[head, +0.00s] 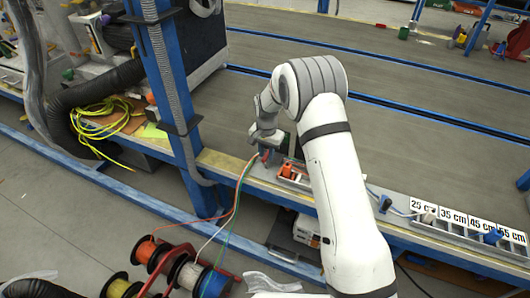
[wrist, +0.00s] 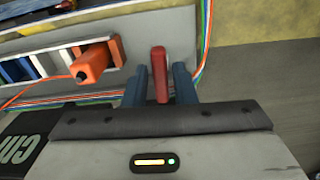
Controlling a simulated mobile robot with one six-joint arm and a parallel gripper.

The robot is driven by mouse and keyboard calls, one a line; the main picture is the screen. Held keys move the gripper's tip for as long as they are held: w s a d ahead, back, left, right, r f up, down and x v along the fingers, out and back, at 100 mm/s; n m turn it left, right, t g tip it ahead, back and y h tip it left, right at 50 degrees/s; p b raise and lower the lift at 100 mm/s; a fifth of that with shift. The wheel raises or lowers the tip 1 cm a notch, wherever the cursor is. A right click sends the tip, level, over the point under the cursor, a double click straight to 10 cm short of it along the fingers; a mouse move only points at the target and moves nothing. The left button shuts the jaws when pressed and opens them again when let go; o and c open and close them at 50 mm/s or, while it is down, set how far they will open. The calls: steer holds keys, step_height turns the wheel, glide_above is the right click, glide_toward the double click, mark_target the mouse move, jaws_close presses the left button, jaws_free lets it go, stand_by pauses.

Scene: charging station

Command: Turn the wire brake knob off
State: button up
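The wire brake knob looks like a red upright lever (wrist: 159,72) on a pale panel in the wrist view. The two blue fingers of my gripper (wrist: 160,84) stand on either side of it, with narrow gaps showing, so the gripper is open around it. Whether the fingers touch its lower part is hidden. In the head view my gripper (head: 266,154) is low over the bench edge, and a bit of red shows by its tip. The gripper body hides most of the knob there.
An orange handle (wrist: 95,62) sits in a slot left of the knob, with an orange wire beside it. Green and orange wires run behind the right finger. Wire spools (head: 189,276) stand below the bench. A blue post (head: 175,100) rises left of my arm.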

mark_target(267, 155)
jaws_close()
steer(key=shift+n, duration=0.4)
steer(key=shift+o, duration=1.6)
jaws_free()
steer(key=shift+r+p, duration=0.45)
steer(key=shift+r, duration=3.45)
